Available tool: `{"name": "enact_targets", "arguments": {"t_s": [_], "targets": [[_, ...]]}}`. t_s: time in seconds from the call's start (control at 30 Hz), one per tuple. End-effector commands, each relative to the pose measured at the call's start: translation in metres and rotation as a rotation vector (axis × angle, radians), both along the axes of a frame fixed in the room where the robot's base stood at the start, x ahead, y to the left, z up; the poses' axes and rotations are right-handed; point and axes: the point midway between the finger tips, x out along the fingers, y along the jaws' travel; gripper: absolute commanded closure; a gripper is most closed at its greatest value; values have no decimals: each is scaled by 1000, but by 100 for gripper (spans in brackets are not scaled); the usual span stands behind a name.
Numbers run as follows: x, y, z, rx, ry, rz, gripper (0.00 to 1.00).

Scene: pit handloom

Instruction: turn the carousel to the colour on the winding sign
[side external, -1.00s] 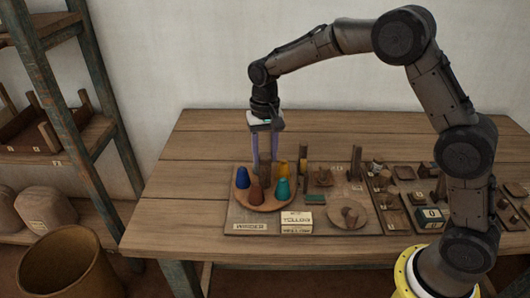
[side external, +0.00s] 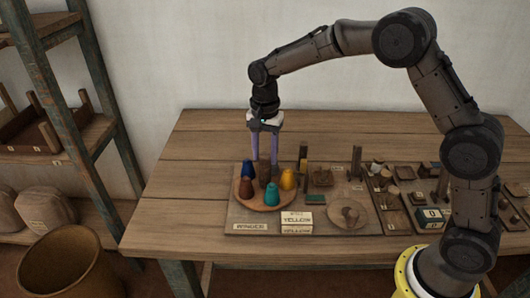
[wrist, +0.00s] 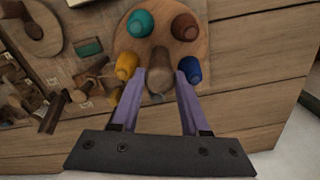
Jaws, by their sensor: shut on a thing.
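The carousel (side external: 262,203) is a round wooden disc with a central wooden knob (wrist: 158,82). Around the knob stand a blue cone (side external: 248,168), a red-brown cone (side external: 247,188), a teal cone (side external: 271,195) and a yellow cone (side external: 288,180). In the side view, yellow is at the right, teal at the front, red-brown at the left and blue at the back left. My gripper (wrist: 162,76) points down with its purple fingers shut on the knob, one on each side. The winding sign (side external: 297,219) reads YELLOW. A label (side external: 250,227) beside it seems to read WINDER.
A dark wooden post (side external: 303,153) stands just behind and right of the carousel. A round wooden plate (side external: 349,213) with a peg, a small green block (side external: 315,198) and several small trays and posts lie to the right. The table's left side (side external: 185,190) is clear.

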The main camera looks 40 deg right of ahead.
Motion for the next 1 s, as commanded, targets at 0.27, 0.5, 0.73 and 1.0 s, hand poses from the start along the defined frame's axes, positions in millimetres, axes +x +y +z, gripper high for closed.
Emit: {"name": "enact_targets", "arguments": {"t_s": [0.27, 0.5, 0.73, 1.0], "targets": [[1, 0, 3, 1, -7, -15, 100], [1, 0, 3, 2, -6, -14, 37], [1, 0, 1, 1, -3, -12, 25], [1, 0, 11, 2, -4, -11, 25]]}}
